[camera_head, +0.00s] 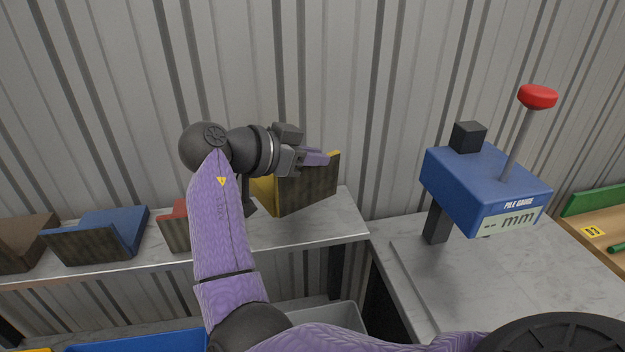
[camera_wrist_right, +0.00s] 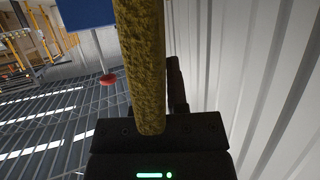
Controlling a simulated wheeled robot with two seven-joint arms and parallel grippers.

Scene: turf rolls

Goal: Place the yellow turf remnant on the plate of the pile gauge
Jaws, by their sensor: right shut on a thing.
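The yellow turf remnant (camera_head: 264,190) has a dark brown face towards the head camera and a yellow top edge, over the right end of the shelf. My right gripper (camera_head: 318,158) is shut on its upper part. In the right wrist view the remnant (camera_wrist_right: 140,65) is a rough mustard strip running up from the gripper. I cannot tell whether it touches the shelf. The blue pile gauge (camera_head: 480,185), with a red-knobbed lever and "mm" display, stands to the right. A pale flat base (camera_head: 430,285) lies below it. My left gripper is not in view.
On the shelf (camera_head: 350,228) to the left stand a red piece (camera_head: 173,228), a blue piece (camera_head: 110,228) and a brown piece (camera_head: 25,240). A grey bin (camera_head: 345,315) and a blue bin (camera_head: 140,342) are below. A corrugated wall is close behind. Green items lie far right.

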